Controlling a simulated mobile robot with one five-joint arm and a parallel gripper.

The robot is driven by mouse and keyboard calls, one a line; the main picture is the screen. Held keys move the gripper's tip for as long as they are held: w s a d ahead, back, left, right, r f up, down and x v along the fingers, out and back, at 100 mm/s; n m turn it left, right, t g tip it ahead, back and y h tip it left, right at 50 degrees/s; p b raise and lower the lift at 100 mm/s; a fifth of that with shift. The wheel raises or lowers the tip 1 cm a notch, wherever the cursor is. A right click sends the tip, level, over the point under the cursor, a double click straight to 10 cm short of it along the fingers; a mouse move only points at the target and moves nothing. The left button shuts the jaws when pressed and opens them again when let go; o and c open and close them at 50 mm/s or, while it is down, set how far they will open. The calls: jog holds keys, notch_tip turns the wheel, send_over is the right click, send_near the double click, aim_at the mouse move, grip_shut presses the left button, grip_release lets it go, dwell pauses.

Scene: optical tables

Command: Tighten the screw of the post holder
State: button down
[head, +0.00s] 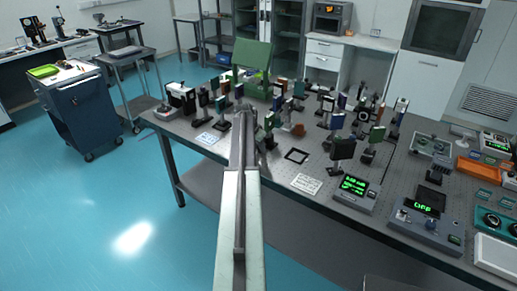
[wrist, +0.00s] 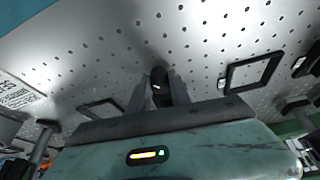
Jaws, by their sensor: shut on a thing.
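In the wrist view, my gripper (wrist: 160,92) is shut on a small dark knob (wrist: 160,80), with one grey finger on each side of it. The knob looks like the screw of the post holder. A pale mark shows on it. The post holder's body cannot be made out behind the fingers and the gripper's housing. In the head view, my gripper (head: 244,108) is at the far end of my arm, low over the near left part of the optical table (head: 225,160). My arm hides much of that spot.
Several mounted optics (head: 290,95) stand close behind and right of my gripper. A flat black frame (head: 297,155) and a printed card (head: 306,184) lie to the right. Another card (head: 208,137) lies left. Display boxes (head: 356,193) stand farther right. The table's front edge is near.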

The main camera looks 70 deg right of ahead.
jog(key=shift+w+n, duration=0.1)
jog(key=shift+n, duration=0.3)
jog(key=c, duration=1.2)
grip_release()
jog(key=shift+r, duration=0.2)
jog(key=p+v, duration=0.7)
jog(key=shift+a+r, duration=0.15)
